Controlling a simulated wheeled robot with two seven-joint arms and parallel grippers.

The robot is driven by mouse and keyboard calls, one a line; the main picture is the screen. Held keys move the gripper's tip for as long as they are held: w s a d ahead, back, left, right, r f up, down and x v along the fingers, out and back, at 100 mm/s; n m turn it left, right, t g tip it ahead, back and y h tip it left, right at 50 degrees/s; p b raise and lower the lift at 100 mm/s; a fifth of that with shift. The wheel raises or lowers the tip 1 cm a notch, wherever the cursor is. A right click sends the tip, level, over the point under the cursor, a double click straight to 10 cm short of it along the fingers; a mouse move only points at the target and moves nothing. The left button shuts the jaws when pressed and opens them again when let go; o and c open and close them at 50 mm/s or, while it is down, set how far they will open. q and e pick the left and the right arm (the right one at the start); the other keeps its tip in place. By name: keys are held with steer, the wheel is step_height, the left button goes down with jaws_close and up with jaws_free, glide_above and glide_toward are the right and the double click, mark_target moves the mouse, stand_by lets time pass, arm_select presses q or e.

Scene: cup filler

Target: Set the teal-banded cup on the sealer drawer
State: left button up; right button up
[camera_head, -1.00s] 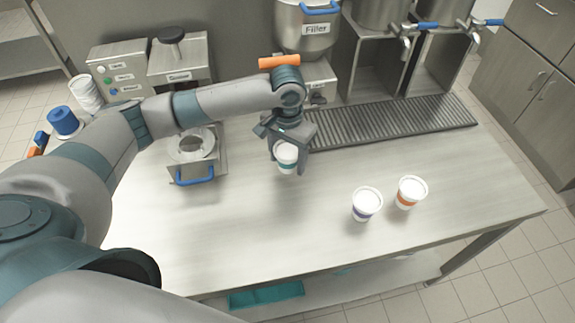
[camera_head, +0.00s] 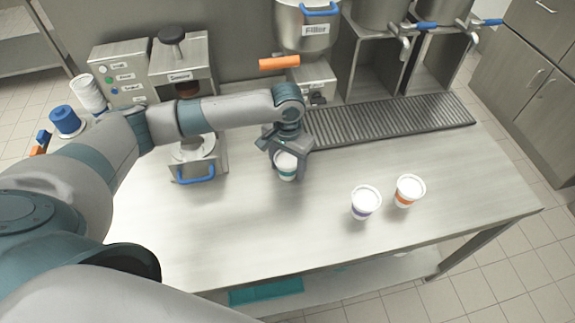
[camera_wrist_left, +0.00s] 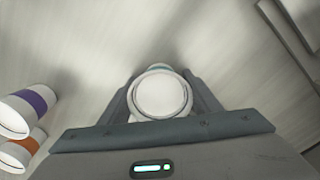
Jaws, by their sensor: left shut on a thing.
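The teal-banded cup (camera_head: 286,165) is white and upright, between the fingers of my left gripper (camera_head: 289,167), which is shut on it. The cup also shows in the left wrist view (camera_wrist_left: 160,95), seen from above between the two fingers. Whether its base touches the table cannot be told. The sealer drawer (camera_head: 194,153) is pulled out at the left of the cup, with a blue handle (camera_head: 196,175) and a round opening partly hidden by my left arm. The sealer (camera_head: 180,62) stands behind it. My right gripper is not in view.
A purple-banded cup (camera_head: 365,202) and an orange-banded cup (camera_head: 409,190) stand at the right. The filler (camera_head: 307,30) and a slatted drip tray (camera_head: 390,122) are behind. A blue spool-like item (camera_head: 65,120) stands far left. The table's front middle is clear.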

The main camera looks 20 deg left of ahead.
mark_target(288, 158)
arm_select(q)
steer(key=o, duration=1.1)
steer(key=shift+f, duration=0.1)
steer(key=shift+o, duration=0.2)
steer(key=shift+r+b, duration=0.3)
steer(key=shift+r, duration=0.4)
step_height(288, 158, up, 10)
steer(key=shift+r+b, duration=0.1)
steer(key=shift+b, duration=1.15)
steer(key=shift+r, duration=0.35)
steer(key=shift+o, duration=0.5)
